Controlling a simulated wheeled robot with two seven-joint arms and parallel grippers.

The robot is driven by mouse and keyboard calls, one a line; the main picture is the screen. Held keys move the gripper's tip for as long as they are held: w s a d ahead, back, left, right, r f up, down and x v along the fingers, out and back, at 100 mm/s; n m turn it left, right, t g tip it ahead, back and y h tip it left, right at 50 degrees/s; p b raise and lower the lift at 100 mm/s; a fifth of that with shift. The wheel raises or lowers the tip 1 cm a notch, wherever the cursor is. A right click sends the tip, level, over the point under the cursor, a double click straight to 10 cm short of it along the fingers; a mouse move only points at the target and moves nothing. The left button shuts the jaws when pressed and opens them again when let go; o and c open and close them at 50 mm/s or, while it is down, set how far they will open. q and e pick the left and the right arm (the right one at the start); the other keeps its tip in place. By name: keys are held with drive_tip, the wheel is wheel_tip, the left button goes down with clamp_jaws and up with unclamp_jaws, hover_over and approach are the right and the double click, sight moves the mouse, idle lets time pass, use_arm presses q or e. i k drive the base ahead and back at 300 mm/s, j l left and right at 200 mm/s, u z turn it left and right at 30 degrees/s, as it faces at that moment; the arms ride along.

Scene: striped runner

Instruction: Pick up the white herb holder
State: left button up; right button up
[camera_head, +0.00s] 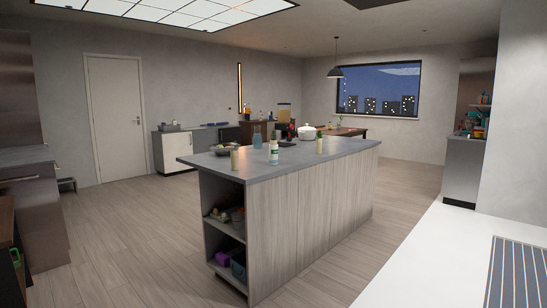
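No thing in the camera_head view is clear enough to name surely as the white herb holder. Several small items stand on the grey top of the kitchen island (345,148). A white bottle with a green label (274,154) stands near the front edge. Neither of my grippers shows in this view.
A white counter (420,265) with a striped runner (515,272) fills the lower right. The island has open shelves (224,237) at its left end. Wooden floor (130,240) lies clear left of the island. A low cabinet (178,155) stands by the back wall.

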sight(272, 149)
drive_tip(key=i+j+u, duration=0.25)
drive_tip(key=i, duration=0.3)
drive_tip(key=i+u, duration=0.25)
drive_tip(key=i, duration=0.25)
